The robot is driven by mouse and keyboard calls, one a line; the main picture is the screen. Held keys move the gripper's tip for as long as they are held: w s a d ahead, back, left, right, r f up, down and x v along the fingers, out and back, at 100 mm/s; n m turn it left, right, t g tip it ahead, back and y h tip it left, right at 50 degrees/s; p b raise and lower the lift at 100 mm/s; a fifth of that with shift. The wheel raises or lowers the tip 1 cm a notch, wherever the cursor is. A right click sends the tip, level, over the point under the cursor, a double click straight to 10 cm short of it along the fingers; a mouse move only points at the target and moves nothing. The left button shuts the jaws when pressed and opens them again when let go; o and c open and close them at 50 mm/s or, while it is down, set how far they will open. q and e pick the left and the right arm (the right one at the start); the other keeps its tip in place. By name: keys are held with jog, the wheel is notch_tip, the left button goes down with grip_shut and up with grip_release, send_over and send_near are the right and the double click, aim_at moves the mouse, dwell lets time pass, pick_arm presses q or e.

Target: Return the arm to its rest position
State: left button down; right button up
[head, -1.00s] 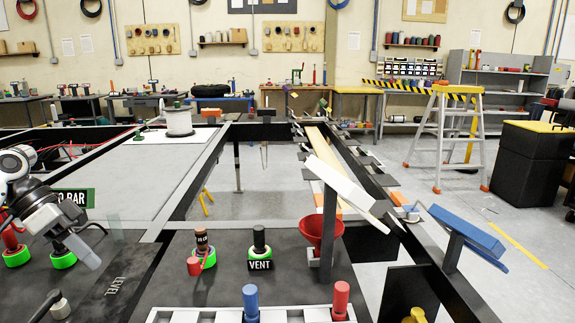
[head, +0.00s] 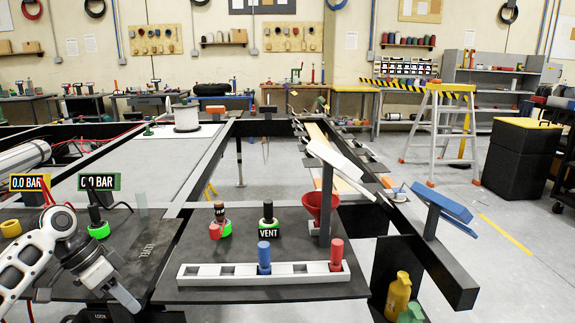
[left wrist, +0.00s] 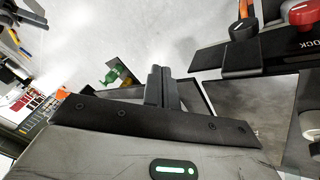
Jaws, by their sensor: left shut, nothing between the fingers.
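My left arm, white and grey, comes in from the left edge of the head view. Its left gripper (head: 132,304) points down and to the right over the front left of the dark deck (head: 200,262). In the left wrist view the two dark fingers (left wrist: 161,86) stand together, shut with nothing between them. The floor shows beyond the fingertips. My right gripper is not in view.
Near the arm stand two gauges reading 0.0 BAR (head: 100,182). A VENT valve (head: 268,222) and a white rack (head: 205,274) with blue and red pegs are right of it. The wrist view shows a red knob (left wrist: 304,14) at top right.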

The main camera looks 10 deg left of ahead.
pick_arm(q)
jog(key=s+d+f+n+t+p, duration=0.1)
jog(key=s+d+f, duration=0.1)
jog(key=d+f, duration=0.35)
jog(key=s+d+f+t+y, duration=0.1)
jog(key=s+d+f, duration=0.25)
jog(key=f, duration=0.25)
jog(key=s+d+f+n+t+p, duration=0.1)
jog(key=s+d+f, duration=0.1)
jog(key=d+f, duration=0.3)
jog(key=s+d+r+n+t+y, duration=0.1)
jog(key=s+d+r+n+t, duration=0.1)
jog(key=s+d+r+t, duration=0.3)
jog(key=s+d+t, duration=0.1)
jog(key=s+d, duration=0.2)
jog(key=s, duration=0.1)
jog(key=shift+s+n+t+p, duration=0.35)
jog(key=shift+n+t+p, duration=0.05)
